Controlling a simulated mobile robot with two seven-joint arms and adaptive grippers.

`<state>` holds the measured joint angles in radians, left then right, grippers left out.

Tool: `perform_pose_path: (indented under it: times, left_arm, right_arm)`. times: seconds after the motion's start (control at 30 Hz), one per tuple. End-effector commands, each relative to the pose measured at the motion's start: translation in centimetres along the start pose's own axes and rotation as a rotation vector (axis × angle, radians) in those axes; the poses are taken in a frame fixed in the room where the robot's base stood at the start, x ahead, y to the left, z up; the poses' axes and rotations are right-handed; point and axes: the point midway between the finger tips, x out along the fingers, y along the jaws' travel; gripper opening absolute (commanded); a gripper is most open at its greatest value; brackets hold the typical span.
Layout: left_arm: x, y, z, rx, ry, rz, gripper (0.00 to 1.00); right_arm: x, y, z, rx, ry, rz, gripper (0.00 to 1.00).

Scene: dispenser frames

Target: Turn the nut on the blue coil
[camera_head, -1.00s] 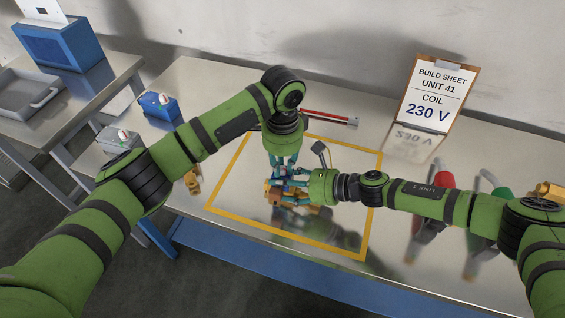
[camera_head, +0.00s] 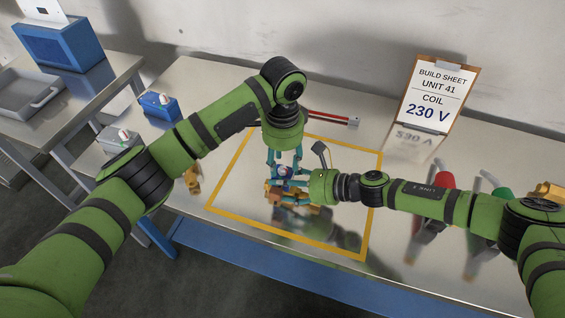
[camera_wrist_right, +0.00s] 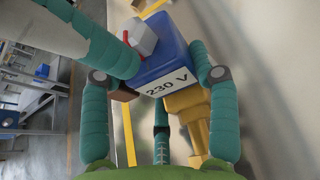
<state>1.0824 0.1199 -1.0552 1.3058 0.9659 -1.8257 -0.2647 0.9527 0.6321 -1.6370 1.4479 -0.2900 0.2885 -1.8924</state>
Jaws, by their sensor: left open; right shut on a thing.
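The blue coil (camera_wrist_right: 168,62), marked 230 V, sits on a brass valve body (camera_wrist_right: 188,108) in the right wrist view. The grey nut (camera_wrist_right: 145,38) is on the coil's top, with a red piece beside it. In the head view the blue coil (camera_head: 284,171) is small and partly covered by fingers. My left gripper (camera_head: 285,168) points down over the coil, open, its fingers apart on either side; one finger crosses beside the nut in the wrist view. My right gripper (camera_head: 292,197) is shut on the brass valve body from the right; its exact contact is partly hidden.
A yellow outline (camera_head: 236,167) surrounds the work spot. A blue unit (camera_head: 158,107), a grey unit (camera_head: 115,140) and a brass piece (camera_head: 192,180) lie left. A red bar (camera_head: 330,116) lies behind. Red-handled (camera_head: 445,180) and green-handled (camera_head: 503,193) tools stand right, before the build sheet (camera_head: 437,95).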

Motion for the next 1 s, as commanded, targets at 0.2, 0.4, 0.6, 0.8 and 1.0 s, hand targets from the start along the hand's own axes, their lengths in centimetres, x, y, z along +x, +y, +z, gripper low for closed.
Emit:
perform_pose_path:
  times: [0.2,0.4,0.6,0.8,1.0]
  left_arm:
    - [-4.8,0.0,-0.1,0.001,0.004,-0.004,0.45]
    - [-8.5,0.1,0.0,0.001,0.002,-0.003,0.45]
    - [-10.2,0.1,0.1,0.000,0.000,-0.001,0.45]
    - [-10.3,0.1,0.1,0.000,0.000,0.000,0.45]
    - [-10.4,0.1,0.1,0.022,0.000,-0.002,0.45]
  right_arm:
    - [-0.1,0.0,-0.4,0.003,0.007,-0.003,0.03]
    - [-0.1,-0.1,-0.4,0.003,0.007,-0.003,0.03]
    - [-0.1,-0.1,-0.4,0.003,0.006,-0.003,0.03]
    - [-0.1,-0.1,-0.4,0.003,0.006,-0.003,0.03]
    - [-0.1,-0.1,-0.3,0.002,0.006,-0.003,0.03]
